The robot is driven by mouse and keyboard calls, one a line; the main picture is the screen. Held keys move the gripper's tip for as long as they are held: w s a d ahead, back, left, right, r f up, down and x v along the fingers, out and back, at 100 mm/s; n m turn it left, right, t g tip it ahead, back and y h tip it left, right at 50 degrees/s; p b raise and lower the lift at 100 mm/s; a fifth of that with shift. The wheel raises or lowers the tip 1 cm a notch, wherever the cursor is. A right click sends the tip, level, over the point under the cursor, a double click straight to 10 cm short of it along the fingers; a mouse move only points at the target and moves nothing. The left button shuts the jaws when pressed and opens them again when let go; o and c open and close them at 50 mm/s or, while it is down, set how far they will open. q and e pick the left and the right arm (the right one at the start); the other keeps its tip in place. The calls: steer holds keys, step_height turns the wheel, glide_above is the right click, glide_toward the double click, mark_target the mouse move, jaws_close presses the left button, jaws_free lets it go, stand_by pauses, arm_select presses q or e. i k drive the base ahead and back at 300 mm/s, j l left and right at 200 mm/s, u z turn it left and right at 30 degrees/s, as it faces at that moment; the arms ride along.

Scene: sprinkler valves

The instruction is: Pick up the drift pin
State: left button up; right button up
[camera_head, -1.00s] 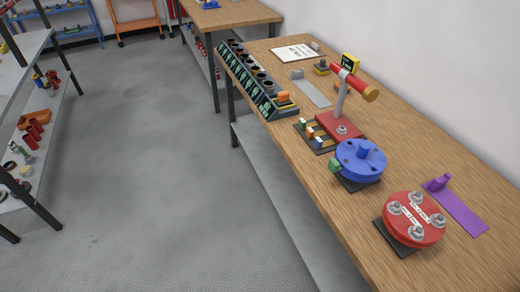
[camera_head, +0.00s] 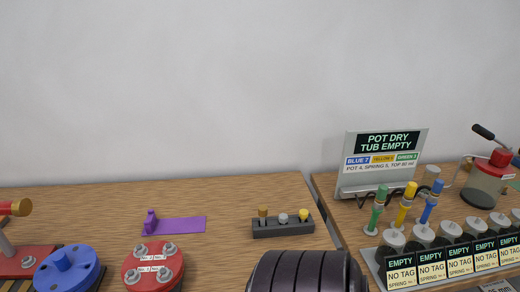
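I cannot tell for certain which thing is the drift pin. A dark block (camera_head: 283,228) stands at the right end of the left bench and holds three short upright pieces. They are a brown-topped piece (camera_head: 263,212), a grey one (camera_head: 283,218) and a yellow-topped one (camera_head: 303,214). On the right bench, a green-handled tool (camera_head: 376,210), a yellow-handled tool (camera_head: 405,205) and a blue-handled tool (camera_head: 431,203) stand tilted in a rack. Neither of my grippers shows.
A purple bracket (camera_head: 180,225) lies on the left bench (camera_head: 225,200). A red flange (camera_head: 153,265) and a blue flange (camera_head: 68,270) stand left. A "POT DRY TUB EMPTY" sign (camera_head: 390,142), several labelled pots and a red-topped jar (camera_head: 488,180) are right. A narrow gap separates the benches.

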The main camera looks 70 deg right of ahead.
mark_target(303, 213)
steer(key=z, duration=2.7)
